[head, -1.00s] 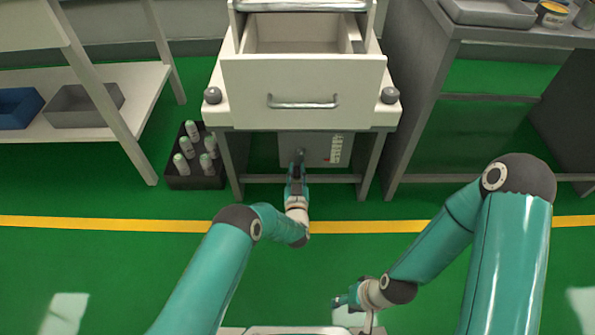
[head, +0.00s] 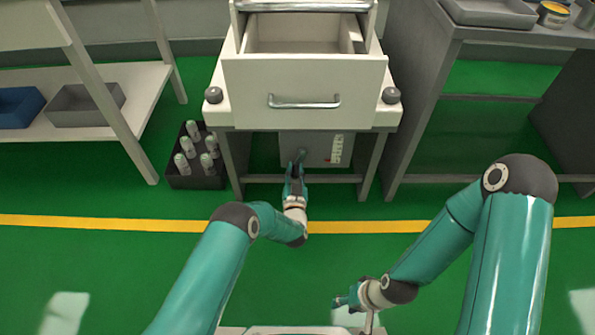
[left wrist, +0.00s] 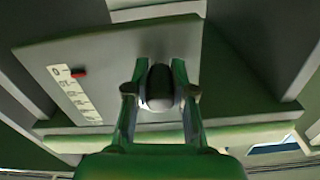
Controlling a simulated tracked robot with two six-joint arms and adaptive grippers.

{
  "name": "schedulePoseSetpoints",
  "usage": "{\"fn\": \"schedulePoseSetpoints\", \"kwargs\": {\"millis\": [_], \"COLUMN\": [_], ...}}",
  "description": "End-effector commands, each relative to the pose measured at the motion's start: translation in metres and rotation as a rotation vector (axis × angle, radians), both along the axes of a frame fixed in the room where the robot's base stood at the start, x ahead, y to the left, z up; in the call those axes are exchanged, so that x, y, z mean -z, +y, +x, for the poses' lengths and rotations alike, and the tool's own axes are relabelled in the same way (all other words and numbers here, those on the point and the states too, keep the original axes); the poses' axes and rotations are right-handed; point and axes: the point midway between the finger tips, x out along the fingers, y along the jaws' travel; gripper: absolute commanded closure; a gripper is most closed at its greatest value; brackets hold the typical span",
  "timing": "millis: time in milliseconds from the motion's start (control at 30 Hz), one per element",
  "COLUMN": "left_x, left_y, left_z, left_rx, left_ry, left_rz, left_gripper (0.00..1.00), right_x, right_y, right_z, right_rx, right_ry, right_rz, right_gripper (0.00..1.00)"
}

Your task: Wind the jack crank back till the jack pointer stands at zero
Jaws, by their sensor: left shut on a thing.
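The jack plate (head: 318,150) is a grey panel under the cart. It carries a white scale (head: 337,149), which also shows in the left wrist view (left wrist: 82,102) with a 0 at its upper end. The red jack pointer (left wrist: 78,72) stands beside the scale close to the 0; I cannot tell whether it is exactly level with it. My left gripper (head: 296,164) is shut on the dark rounded knob of the jack crank (left wrist: 160,88), in front of the plate. The rest of the crank is mostly hidden. My right gripper (head: 340,302) hangs low, away from the cart; its fingers are too small to read.
The white cart (head: 305,85) has an open drawer above the jack. A dark crate (head: 195,180) of several bottles stands on the floor to its left. A shelf (head: 135,100) is further left and a grey bench (head: 410,120) stands right. The green floor in front is clear.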

Motion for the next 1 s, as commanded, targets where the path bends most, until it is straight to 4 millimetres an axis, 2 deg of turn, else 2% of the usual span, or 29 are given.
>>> {"fn": "schedulePoseSetpoints", "kwargs": {"millis": [500, 1000], "left_x": [-0.016, -0.037], "left_y": [0.022, 0.031], "left_z": [0.001, 0.001], "left_rx": [-0.008, -0.003], "left_ry": [0.0, -0.001], "left_rz": [0.452, 0.899], "left_gripper": [1.0, 1.0], "right_x": [-0.002, -0.008], "right_y": [0.0, 0.0], "right_z": [0.0, 0.0], "right_rx": [0.0, 0.0], "right_ry": [0.0, 0.0], "right_rz": [0.0, 0.0], "right_gripper": [0.6, 0.6]}}
